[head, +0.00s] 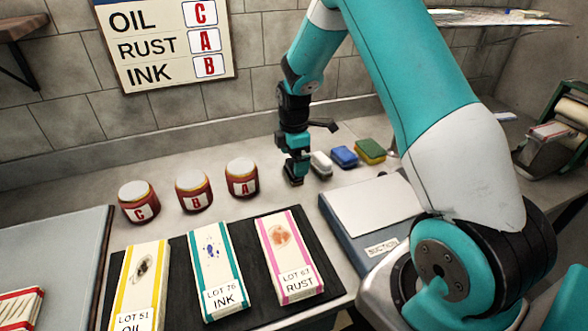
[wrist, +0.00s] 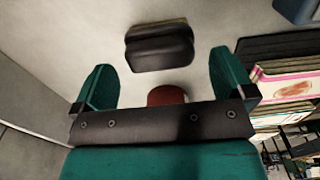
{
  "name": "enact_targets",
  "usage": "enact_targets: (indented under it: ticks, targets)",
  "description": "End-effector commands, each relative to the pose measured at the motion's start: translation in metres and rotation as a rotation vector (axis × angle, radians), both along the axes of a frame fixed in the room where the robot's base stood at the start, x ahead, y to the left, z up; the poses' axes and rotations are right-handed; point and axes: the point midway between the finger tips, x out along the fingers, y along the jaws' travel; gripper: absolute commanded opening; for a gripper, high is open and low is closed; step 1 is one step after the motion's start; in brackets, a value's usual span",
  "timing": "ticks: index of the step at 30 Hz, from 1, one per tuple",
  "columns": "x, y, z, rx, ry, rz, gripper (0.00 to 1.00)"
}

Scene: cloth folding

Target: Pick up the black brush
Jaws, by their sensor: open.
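The black brush (wrist: 160,47) lies on the grey counter in the wrist view, a dark block with a thin tan edge along its far side. It shows just beyond the gap between the two teal fingers of my gripper (wrist: 160,70). The fingers are spread wide and nothing is between them. In the head view my gripper (head: 296,170) points down close to the counter, left of the white brush (head: 321,164). There the black brush is mostly hidden by my gripper, and I cannot tell the exact height above it.
A blue brush (head: 344,157) and a green-yellow sponge (head: 370,151) stand to the right. Jar A (head: 242,178), jar B (head: 194,191) and jar C (head: 138,202) stand left. Stained cloths lie on a dark mat (head: 255,270) in front. A suction box (head: 370,215) is at right.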

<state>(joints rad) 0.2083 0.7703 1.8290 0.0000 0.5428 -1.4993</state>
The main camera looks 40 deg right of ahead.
Motion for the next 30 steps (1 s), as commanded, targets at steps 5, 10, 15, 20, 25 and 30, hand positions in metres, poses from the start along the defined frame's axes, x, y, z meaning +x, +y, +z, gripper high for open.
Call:
enact_targets:
  ticks: [5,10,15,20,25,30]
  targets:
    - [0.000,0.000,-0.023,0.001,0.002,0.000,1.00]
    - [0.000,0.000,-0.028,0.000,-0.001,0.000,1.00]
    - [0.000,0.000,-0.028,0.000,-0.001,0.000,0.89]
    - [0.000,0.000,-0.028,0.000,-0.001,0.000,0.58]
    - [0.000,0.000,-0.028,0.000,-0.001,0.000,0.58]
    - [0.001,0.000,-0.024,-0.001,-0.002,0.000,0.58]
